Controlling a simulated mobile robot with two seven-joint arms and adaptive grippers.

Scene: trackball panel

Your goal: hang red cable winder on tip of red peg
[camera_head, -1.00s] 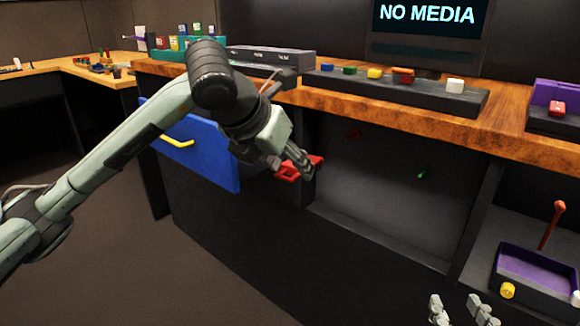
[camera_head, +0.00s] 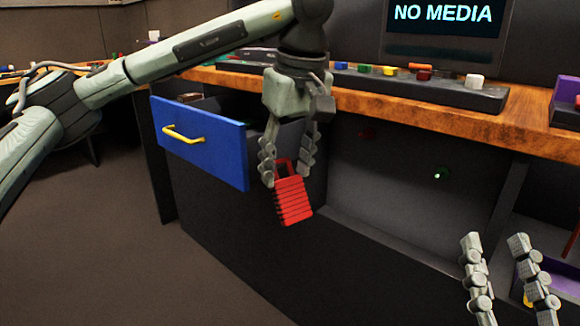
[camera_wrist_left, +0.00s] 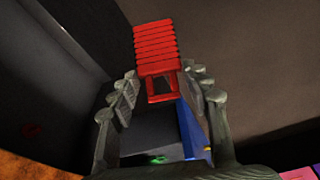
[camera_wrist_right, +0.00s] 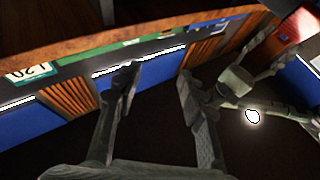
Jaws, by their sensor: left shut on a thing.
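The red cable winder (camera_head: 293,201) has a ribbed body and an open square loop at its top. My left gripper (camera_head: 287,166) is shut on the loop, and the ribbed body hangs below the fingertips, slightly tilted. In the left wrist view the winder (camera_wrist_left: 156,45) sticks out beyond the fingertips. A dark red spot (camera_head: 367,134), probably the red peg, shows faintly on the shaded wall under the counter, right of the winder and apart from it. Its tip cannot be made out. My right gripper (camera_head: 494,242) is open and empty at the lower right.
An open blue drawer (camera_head: 215,150) with a yellow handle is close left of my left gripper. A small green peg (camera_head: 440,173) is on the wall under the counter. The wooden counter edge (camera_head: 420,120) overhangs this space. A purple tray (camera_head: 545,238) is partly hidden behind my right gripper.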

